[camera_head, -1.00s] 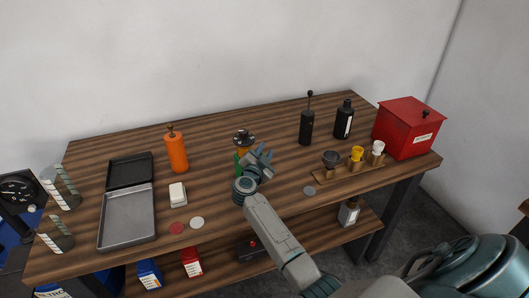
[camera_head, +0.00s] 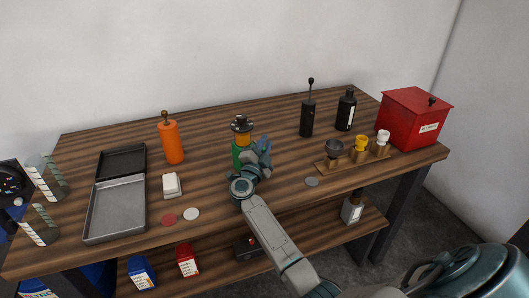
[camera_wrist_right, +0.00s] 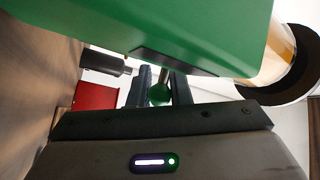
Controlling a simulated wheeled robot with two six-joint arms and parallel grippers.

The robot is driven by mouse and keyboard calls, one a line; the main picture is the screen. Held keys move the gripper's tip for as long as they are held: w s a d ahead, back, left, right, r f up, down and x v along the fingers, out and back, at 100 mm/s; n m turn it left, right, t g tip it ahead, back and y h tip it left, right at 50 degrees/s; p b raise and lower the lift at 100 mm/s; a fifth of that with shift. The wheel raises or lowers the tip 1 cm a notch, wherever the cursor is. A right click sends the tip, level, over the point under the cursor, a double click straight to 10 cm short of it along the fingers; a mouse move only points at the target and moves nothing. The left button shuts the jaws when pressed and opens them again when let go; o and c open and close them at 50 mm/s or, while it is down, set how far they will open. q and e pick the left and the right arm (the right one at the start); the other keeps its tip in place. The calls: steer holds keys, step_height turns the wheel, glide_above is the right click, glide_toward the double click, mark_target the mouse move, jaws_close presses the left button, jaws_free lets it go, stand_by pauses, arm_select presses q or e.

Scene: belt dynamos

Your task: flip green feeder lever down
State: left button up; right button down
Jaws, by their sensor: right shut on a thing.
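The green feeder (camera_head: 237,155) stands mid-table in the head view, with an amber part and a dark cap on top. My right gripper (camera_head: 264,149) is at its right side. In the right wrist view the green feeder body (camera_wrist_right: 200,28) fills the top. The green ball knob of its lever (camera_wrist_right: 159,94) shows between the two dark fingers of my right gripper (camera_wrist_right: 161,88), which is shut on it. A thin rod runs from the knob towards the body. The lever is hidden in the head view, and its tilt is hard to tell. My left gripper is not in view.
A black canister with a lever (camera_head: 307,118), a black bottle (camera_head: 345,110), a wooden cup rack (camera_head: 350,163) and a red box (camera_head: 413,118) are to the right.

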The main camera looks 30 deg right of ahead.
steer(key=shift+s+f, duration=0.1)
stand_by(0.3)
steer(key=c, duration=1.6)
jaws_free()
steer(key=shift+s+a+f, duration=0.15)
steer(key=shift+s+a, duration=0.05)
steer(key=shift+a, duration=0.25)
steer(key=r+p+v, duration=0.1)
steer(key=v, duration=0.4)
steer(key=p+v, duration=0.2)
steer(key=v, duration=0.3)
steer(key=r+p+v, duration=0.1)
steer(key=v, duration=0.4)
steer(key=shift+s+a+r, duration=0.2)
steer(key=shift+s+a, duration=0.15)
steer(key=shift+a, duration=0.2)
